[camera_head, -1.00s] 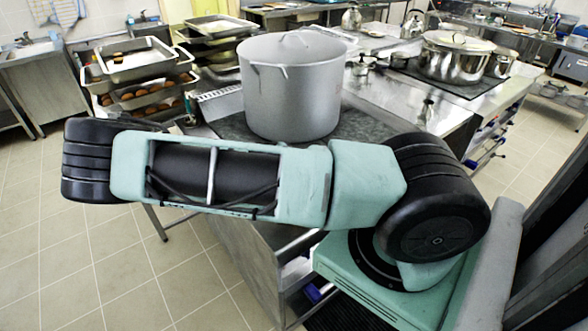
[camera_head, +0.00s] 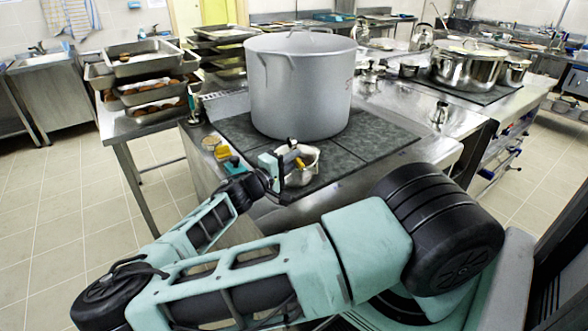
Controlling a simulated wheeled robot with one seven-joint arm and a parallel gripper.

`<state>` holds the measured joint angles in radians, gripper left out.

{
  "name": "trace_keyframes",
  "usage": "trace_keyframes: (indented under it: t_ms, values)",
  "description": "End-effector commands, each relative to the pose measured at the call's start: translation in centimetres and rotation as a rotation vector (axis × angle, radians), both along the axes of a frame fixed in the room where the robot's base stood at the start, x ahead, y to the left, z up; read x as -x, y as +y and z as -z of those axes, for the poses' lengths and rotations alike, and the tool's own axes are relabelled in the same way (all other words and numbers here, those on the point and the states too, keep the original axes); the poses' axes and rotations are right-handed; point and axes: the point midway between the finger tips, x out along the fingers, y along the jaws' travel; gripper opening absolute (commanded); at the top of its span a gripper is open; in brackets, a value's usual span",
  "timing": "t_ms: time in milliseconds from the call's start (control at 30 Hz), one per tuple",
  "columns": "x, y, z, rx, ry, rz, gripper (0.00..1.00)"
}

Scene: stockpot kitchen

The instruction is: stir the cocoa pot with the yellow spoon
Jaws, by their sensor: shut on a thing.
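A small steel pot (camera_head: 304,177), which I take for the cocoa pot, stands on the dark worktop in front of the large stockpot. My gripper (camera_head: 290,158) is at the pot's left rim, reaching in from the left. It is shut on the yellow spoon (camera_head: 299,161), of which a short yellow piece shows at the fingers, over the pot's opening. The spoon's lower end is hidden, so I cannot tell how deep it reaches. The pot's contents are too small to make out.
A large grey stockpot (camera_head: 300,95) stands right behind the small pot. A small round jar (camera_head: 211,143) and a yellow item (camera_head: 222,152) lie left of my gripper. Trays of buns (camera_head: 150,90) stand at the left. The dark worktop (camera_head: 385,140) is clear to the right.

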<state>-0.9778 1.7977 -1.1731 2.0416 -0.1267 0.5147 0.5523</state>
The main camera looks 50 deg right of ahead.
Motion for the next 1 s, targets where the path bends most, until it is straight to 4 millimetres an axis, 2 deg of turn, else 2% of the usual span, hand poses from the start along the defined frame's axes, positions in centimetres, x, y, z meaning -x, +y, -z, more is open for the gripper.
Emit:
trace_keyframes:
  t_ms: [33,500,1000]
  values:
    - [-0.06,0.07,0.8,0.034,0.015,-0.003,0.0]
    - [-0.2,0.42,1.18,0.282,0.126,-0.001,0.0]
    - [-0.25,0.5,1.0,0.306,0.138,-0.002,0.0]
